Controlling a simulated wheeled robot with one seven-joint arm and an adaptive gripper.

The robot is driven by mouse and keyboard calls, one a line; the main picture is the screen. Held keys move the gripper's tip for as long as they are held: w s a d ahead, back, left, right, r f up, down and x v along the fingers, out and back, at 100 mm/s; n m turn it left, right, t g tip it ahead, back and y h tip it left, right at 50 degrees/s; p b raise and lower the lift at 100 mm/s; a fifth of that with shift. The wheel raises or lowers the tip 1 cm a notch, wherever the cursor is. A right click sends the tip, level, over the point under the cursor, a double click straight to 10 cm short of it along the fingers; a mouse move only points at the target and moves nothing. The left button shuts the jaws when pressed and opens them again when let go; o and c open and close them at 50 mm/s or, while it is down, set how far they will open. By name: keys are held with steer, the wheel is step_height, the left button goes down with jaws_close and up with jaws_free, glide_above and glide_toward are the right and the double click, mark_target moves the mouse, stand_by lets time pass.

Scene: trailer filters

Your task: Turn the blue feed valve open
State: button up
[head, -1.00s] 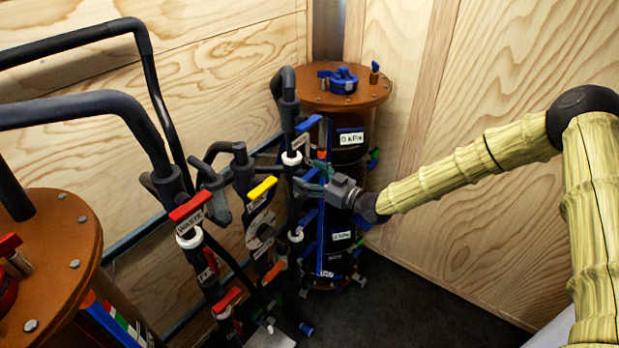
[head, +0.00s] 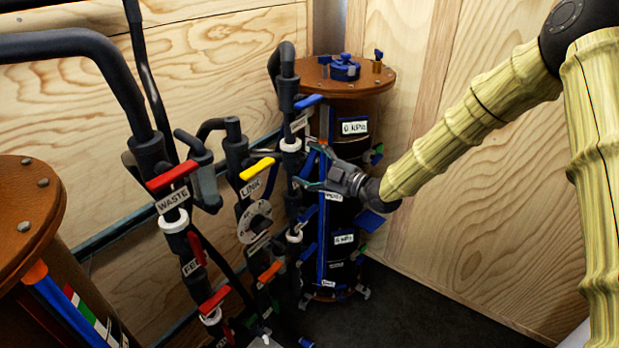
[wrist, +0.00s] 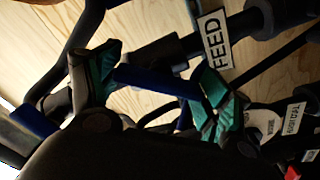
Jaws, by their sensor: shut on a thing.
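The blue feed valve handle (wrist: 158,82) is a flat blue bar in the wrist view. It lies between the teal fingertips of my gripper (wrist: 155,88), which is shut on it. A white FEED label (wrist: 214,38) sits on the dark pipe beside it. In the head view my gripper (head: 316,168) reaches from the right to the dark pipe stack in front of the filter column (head: 348,140). The blue handle (head: 309,161) shows there only in part, slanted beside the fingers.
Another blue handle (head: 308,102) sits above my gripper, and more blue handles below. A pipe stack with a yellow handle (head: 257,169) and one with a red WASTE handle (head: 172,175) stand to the left. Plywood walls close in behind; dark floor (head: 420,300) is clear at right.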

steer(key=n+b, duration=0.4)
steer(key=b, duration=0.1)
steer(key=n+b, duration=0.2)
steer(key=b, duration=0.1)
steer(key=shift+f, duration=0.35)
steer(key=n+b, duration=0.2)
steer(key=b, duration=0.1)
steer(key=shift+r, duration=0.15)
steer(key=shift+r+n, duration=0.15)
steer(key=shift+n, duration=0.15)
steer(key=o, duration=1)
steer(key=shift+o, duration=0.2)
steer(key=shift+d, duration=0.1)
steer(key=v, duration=1.1)
steer(key=shift+s+d, duration=0.25)
steer(key=shift+s, duration=0.05)
